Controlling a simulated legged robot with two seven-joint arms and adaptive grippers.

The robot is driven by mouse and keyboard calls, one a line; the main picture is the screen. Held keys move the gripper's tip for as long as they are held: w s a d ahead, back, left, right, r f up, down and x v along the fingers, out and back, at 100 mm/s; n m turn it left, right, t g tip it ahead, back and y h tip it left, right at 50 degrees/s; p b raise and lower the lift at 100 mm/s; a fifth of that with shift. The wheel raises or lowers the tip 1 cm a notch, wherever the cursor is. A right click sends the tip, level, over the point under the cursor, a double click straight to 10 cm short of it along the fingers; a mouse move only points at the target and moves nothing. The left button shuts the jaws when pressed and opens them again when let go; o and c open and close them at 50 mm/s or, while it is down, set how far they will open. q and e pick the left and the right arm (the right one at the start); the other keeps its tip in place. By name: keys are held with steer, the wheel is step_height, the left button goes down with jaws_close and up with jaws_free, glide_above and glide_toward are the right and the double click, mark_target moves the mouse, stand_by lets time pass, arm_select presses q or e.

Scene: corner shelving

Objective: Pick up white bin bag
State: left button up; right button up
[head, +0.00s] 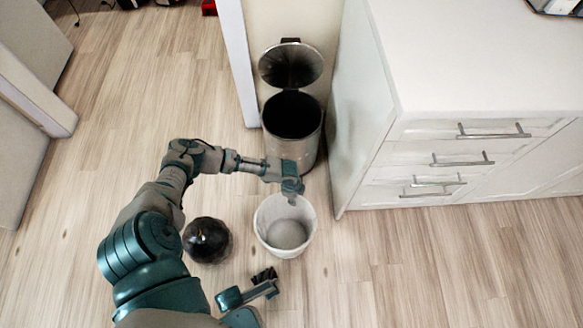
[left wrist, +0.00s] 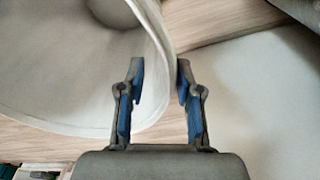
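The white bin bag (head: 267,222) stands open and upright on the floor like a round tub, its mouth facing up. My left gripper (head: 292,196) is at its far rim, pointing down. In the left wrist view the bag's pale wall and rim (left wrist: 158,35) run between the two blue-padded fingers of my left gripper (left wrist: 160,80). The fingers are apart, with a gap beside the rim. My right gripper (head: 265,275) is low in the head view, near the bag's front left; its dark fingers are too small to read.
A metal pedal bin (head: 306,150) with its lid up stands behind the bag, beside a white drawer cabinet (head: 375,150). A round black bag (head: 207,240) lies on the floor to the left. The wooden floor (head: 450,265) at the right is clear.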

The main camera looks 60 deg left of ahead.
arm_select(q)
step_height(320, 180, down, 3)
steer(key=shift+f+b, duration=0.15)
steer(key=shift+b, duration=0.25)
steer(key=shift+w+d+r, duration=0.1)
steer(key=shift+d+r, duration=0.2)
steer(key=shift+r, duration=0.15)
jaws_close()
steer(key=shift+a+f, duration=0.15)
steer(key=shift+a, duration=0.05)
